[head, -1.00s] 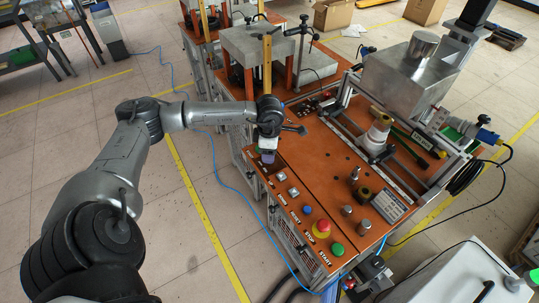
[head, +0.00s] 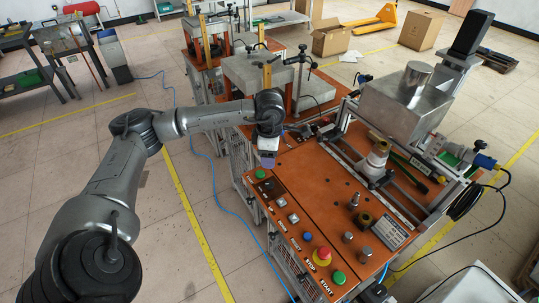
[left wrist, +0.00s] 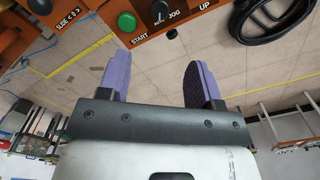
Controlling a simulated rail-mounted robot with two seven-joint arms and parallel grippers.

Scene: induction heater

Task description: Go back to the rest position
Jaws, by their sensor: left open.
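My left arm comes in from the left, and its gripper (head: 267,160) is above the left edge of the orange control panel (head: 320,205), near a green button (head: 260,174). In the left wrist view the two purple fingers (left wrist: 158,80) stand apart with nothing between them. Beyond the fingers, that view shows the panel edge with a green button (left wrist: 126,21) and a black selector switch (left wrist: 160,12). The fingers look clear of the panel. My right gripper is not in view.
The induction heater's metal block (head: 405,100) stands at the right of the bench. A blue cable (head: 217,180) lies on the floor. Open floor lies left of the bench.

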